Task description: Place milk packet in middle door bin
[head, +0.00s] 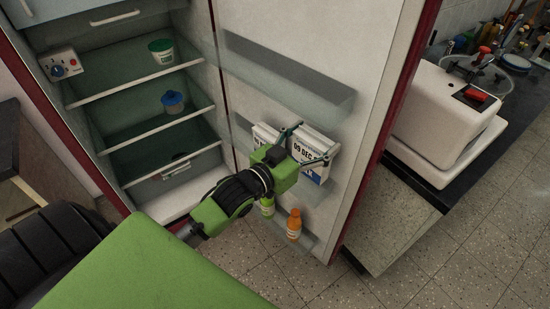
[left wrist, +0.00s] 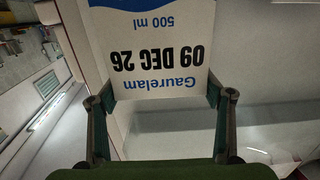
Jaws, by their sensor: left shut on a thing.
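A white milk packet (head: 316,143) with blue print and a date label is at the fridge door. In the left wrist view the packet (left wrist: 158,35) shows its printed face upside down between my two fingers. My left gripper (head: 312,148) is shut on the packet at its sides. The packet is at the middle door bin (head: 333,188), beside a second white packet (head: 265,135). My gripper hides part of the bin, and I cannot tell whether the held packet touches its floor. My right gripper is not in view.
The open door has an upper bin (head: 290,78) that looks empty. A lower bin (head: 309,242) holds an orange bottle (head: 294,224) and a green bottle (head: 267,206). Fridge shelves at left hold a green-white tub (head: 162,52) and a blue cup (head: 173,102). A counter (head: 410,180) stands right of the door.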

